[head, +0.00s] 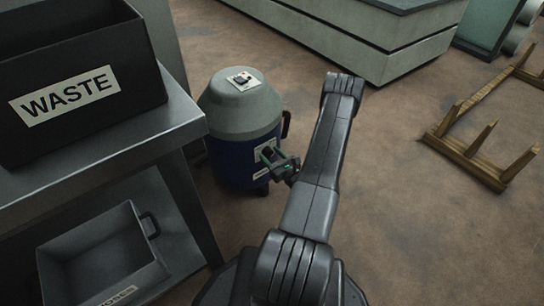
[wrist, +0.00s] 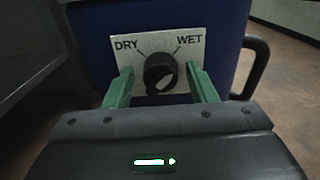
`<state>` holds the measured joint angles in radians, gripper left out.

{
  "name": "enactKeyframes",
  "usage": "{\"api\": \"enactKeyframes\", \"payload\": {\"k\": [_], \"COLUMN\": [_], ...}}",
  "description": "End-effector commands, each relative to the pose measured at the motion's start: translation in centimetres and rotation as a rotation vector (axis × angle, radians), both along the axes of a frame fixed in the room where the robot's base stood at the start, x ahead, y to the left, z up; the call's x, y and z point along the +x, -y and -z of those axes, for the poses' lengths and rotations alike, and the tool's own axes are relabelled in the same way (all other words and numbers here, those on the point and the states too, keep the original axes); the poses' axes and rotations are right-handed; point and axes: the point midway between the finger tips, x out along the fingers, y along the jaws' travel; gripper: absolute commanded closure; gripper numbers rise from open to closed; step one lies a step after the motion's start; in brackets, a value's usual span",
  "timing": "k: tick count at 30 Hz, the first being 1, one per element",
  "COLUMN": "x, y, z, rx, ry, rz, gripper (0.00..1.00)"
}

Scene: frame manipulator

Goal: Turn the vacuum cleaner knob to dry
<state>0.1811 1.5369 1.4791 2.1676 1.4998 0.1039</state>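The vacuum cleaner (head: 235,115) has a grey domed top and a dark blue body, and stands on the floor beside the metal shelf. Its black knob (wrist: 159,70) sits on a pale plate (wrist: 197,50) marked DRY at left and WET at right. The knob's lighter ridge slants from lower left to upper right, toward the WET side; its exact setting is hard to tell. My gripper (wrist: 160,87) is open, with one green finger on each side of the knob and visible gaps between. In the head view my gripper (head: 276,159) is at the vacuum's front; the knob is not discernible there.
A metal shelf (head: 150,140) at left bears a black WASTE bin (head: 120,45), with a grey box (head: 75,245) below. The vacuum's black side handle (wrist: 257,65) is right of the plate. A wooden frame (head: 465,160) lies at right. The floor between is clear.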

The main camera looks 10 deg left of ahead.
Motion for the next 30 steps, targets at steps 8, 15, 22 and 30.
{"api": "enactKeyframes", "payload": {"k": [8,15,22,30], "x": [-0.03,-0.04,-0.07,-0.11], "y": [0.01,0.01,-0.03,-0.09], "z": [0.01,0.11,0.3,0.38], "rx": [0.0,-0.025,-0.113,-0.283], "ry": [0.0,0.026,0.114,0.287], "rz": [0.0,0.0,-0.001,-0.001], "gripper": [0.88,0.88,0.88,0.88]}}
